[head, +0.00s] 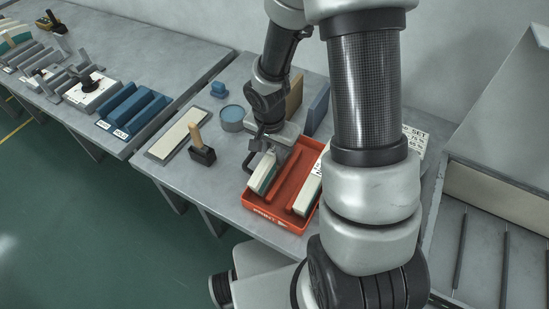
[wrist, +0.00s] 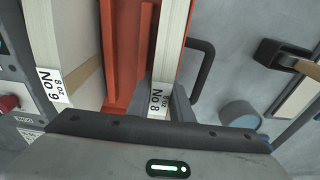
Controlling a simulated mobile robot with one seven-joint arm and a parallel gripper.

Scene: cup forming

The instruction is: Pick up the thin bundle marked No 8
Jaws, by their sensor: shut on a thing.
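The thin bundle marked No 8 (wrist: 171,45) is a narrow cream stack with a white label facing the gripper in the wrist view. In the head view the No 8 bundle (head: 263,174) shows cream with a dark green side, at the left compartment of the red tray (head: 273,219). My gripper (head: 266,155) is shut on its far end; the jaws (wrist: 163,105) sit either side of the labelled end. I cannot tell whether the bundle touches the tray floor. A thicker bundle marked No 9 (wrist: 75,45) lies across the tray's divider, partly hidden by my arm in the head view.
A black tray handle (wrist: 203,72) is close beside the held bundle. A round blue tin (head: 232,118), a wooden-handled black stamp (head: 201,150) and a pale flat block (head: 175,135) stand left of the tray. Blue and tan upright blocks stand behind.

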